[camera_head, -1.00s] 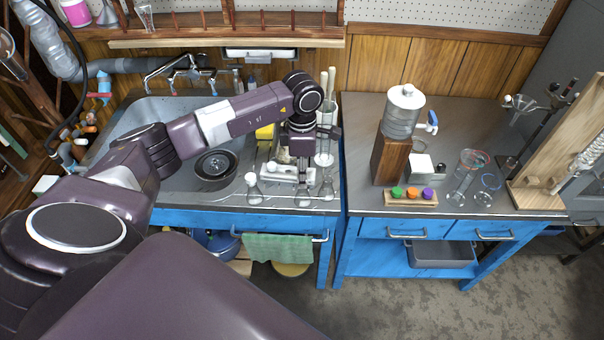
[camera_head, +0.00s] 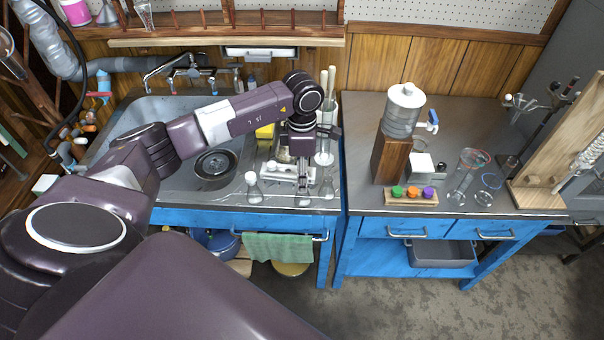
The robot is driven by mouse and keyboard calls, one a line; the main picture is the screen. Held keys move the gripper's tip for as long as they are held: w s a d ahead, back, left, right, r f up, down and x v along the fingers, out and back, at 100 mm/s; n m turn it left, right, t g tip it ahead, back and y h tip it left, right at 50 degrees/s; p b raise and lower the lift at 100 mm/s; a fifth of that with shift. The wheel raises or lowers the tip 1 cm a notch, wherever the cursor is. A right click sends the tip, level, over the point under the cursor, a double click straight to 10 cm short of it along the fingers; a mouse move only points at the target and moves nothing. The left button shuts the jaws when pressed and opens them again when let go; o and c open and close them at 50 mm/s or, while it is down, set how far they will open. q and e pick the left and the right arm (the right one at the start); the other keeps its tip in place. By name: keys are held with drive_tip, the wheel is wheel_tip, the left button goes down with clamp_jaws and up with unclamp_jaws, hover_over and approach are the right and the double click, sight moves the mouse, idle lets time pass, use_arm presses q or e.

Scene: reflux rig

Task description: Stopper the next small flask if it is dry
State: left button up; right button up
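Several small clear flasks stand in a row at the front edge of the sink counter: a left one (camera_head: 254,190), a middle one (camera_head: 303,199) and a right one (camera_head: 327,189). No coloured stopper shows in the left flask. My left gripper (camera_head: 303,178) points down right above the middle flask and hides its top. Its fingers are too small and dark to tell whether they grip the flask. Green (camera_head: 397,192), orange (camera_head: 413,191) and purple (camera_head: 428,193) stoppers sit in a wooden block (camera_head: 399,201) on the right bench. I cannot tell if the flasks are dry. My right gripper is not in view.
A sink with a black bowl (camera_head: 215,165) lies left of the flasks. A water dispenser (camera_head: 402,110) on a wooden stand, a white box (camera_head: 421,166) and glassware (camera_head: 462,178) occupy the right bench.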

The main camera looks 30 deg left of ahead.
use_arm(q)
wheel_tip(320, 180, up, 12)
idle(0.4)
